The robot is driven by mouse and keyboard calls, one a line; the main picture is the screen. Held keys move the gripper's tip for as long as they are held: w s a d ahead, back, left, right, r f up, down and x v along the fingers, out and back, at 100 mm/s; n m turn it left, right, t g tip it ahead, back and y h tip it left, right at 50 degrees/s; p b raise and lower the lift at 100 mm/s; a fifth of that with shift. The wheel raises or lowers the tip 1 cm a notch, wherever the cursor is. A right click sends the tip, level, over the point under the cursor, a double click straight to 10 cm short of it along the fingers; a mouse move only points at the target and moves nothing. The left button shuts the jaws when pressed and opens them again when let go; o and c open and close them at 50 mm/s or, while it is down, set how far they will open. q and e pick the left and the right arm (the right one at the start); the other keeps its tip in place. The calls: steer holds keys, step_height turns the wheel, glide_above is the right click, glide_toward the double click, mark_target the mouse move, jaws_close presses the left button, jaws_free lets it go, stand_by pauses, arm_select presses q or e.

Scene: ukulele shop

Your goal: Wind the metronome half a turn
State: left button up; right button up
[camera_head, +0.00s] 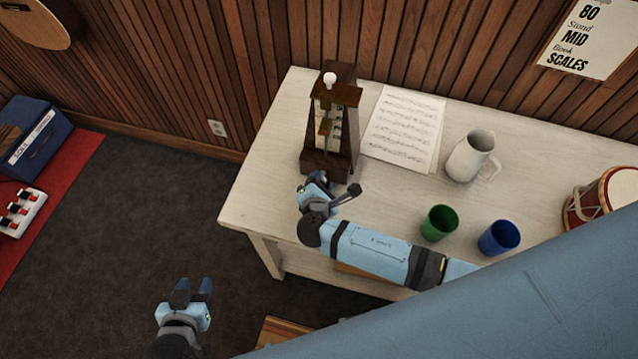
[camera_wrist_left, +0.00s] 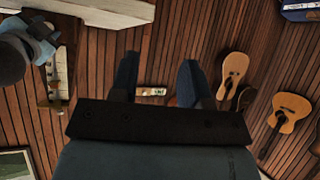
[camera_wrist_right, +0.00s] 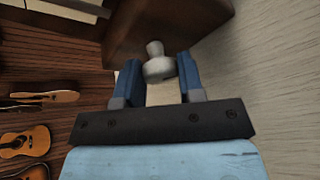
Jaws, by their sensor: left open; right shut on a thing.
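The metronome (camera_head: 326,163) is a dark brown wooden pyramid with a pale scale and a pendulum. It stands upright near the left end of the white table (camera_head: 262,186). Its pale grey winding key (camera_wrist_right: 157,66) sticks out of the dark wooden side in the right wrist view. My right gripper (camera_head: 318,183) is low at the metronome's near side, with its fingers shut on the key. In the head view the key is hidden behind that gripper. My left gripper (camera_head: 192,291) is open and empty over the dark floor, left of the table.
Sheet music (camera_head: 403,125), a white jug (camera_head: 468,157), a green cup (camera_head: 439,223) and a blue cup (camera_head: 498,238) lie or stand right of the metronome. A red drum (camera_head: 600,200) is at the far right. A slatted wall rises behind the table.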

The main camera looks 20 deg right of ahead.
steer(key=m+t+b, duration=0.1)
steer(key=b, duration=0.2)
steer(key=m+t+y+b, duration=0.1)
steer(key=m+b, duration=0.1)
steer(key=b, duration=0.2)
steer(key=f+m+t+y+b, duration=0.1)
steer(key=m+b, duration=0.1)
steer(key=b, duration=0.1)
steer(key=shift+s+d+b, duration=0.1)
steer(key=shift+b, duration=0.3)
steer(key=shift+r+m+t+b, duration=0.1)
steer(key=shift+m+t+b, duration=0.3)
steer(key=shift+m+b, duration=0.6)
arm_select(q)
step_height(320, 180, down, 12)
steer(key=shift+w+d+n+b, duration=0.3)
steer(key=shift+w+b, duration=0.1)
steer(key=shift+b, duration=0.05)
arm_select(e)
steer(key=shift+r, duration=0.1)
arm_select(q)
steer(key=shift+d+f, duration=0.15)
steer(key=shift+d, duration=0.05)
arm_select(e)
steer(key=shift+r, duration=0.1)
steer(key=o, duration=0.8)
arm_select(q)
steer(key=shift+a, duration=0.15)
arm_select(e)
steer(key=shift+o, duration=0.5)
